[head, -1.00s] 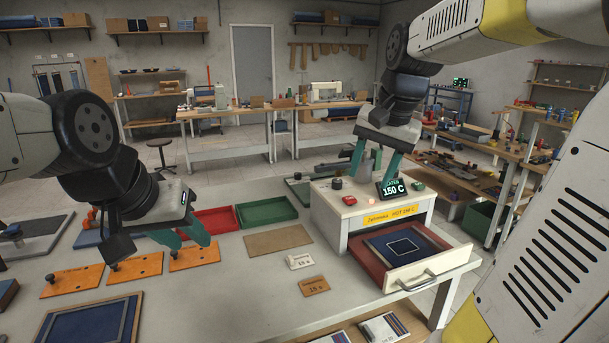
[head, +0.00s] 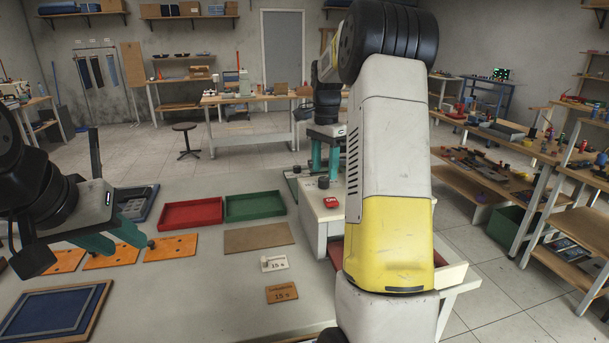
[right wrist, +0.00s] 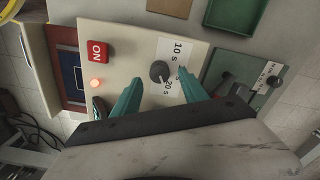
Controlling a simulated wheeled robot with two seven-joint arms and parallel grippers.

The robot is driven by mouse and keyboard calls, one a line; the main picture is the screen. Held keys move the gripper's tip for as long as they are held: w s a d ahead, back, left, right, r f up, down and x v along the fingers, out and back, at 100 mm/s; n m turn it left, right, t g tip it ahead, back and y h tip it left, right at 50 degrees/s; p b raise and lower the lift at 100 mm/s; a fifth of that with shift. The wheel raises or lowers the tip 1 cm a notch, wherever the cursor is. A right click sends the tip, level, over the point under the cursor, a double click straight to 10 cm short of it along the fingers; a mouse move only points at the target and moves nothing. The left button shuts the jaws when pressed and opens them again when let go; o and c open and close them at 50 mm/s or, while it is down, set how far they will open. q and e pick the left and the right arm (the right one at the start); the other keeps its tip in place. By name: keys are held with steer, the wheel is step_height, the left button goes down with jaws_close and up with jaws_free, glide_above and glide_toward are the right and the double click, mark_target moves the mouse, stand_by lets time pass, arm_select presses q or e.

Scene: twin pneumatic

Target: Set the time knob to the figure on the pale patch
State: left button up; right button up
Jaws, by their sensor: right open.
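The dark time knob (right wrist: 159,71) sits on the press's white plate in the right wrist view, with the figures 10 s and 20 s beside it; its pointer setting is unclear. It also shows in the head view (head: 323,182). My right gripper (right wrist: 158,78) is open, its teal fingers on either side of the knob; contact cannot be told. In the head view it (head: 325,163) is over the press. A pale card (head: 274,263) and an orange-brown card (head: 282,294), both reading 15 s, lie on the table. My left gripper (head: 125,247) is open and empty above the orange plates.
A red ON button (right wrist: 97,51) and a lit lamp (right wrist: 95,84) are near the knob. A red tray (head: 191,214), a green tray (head: 254,206) and a brown board (head: 258,238) lie on the table. My right arm hides much of the press and its drawer.

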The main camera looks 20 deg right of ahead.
mark_target(324, 182)
steer(key=shift+f, duration=1.45)
jaws_close()
steer(key=n, duration=0.5)
steer(key=shift+n, duration=0.4)
steer(key=n, duration=0.5)
steer(key=shift+r+n, duration=0.1)
steer(key=shift+n, duration=0.3)
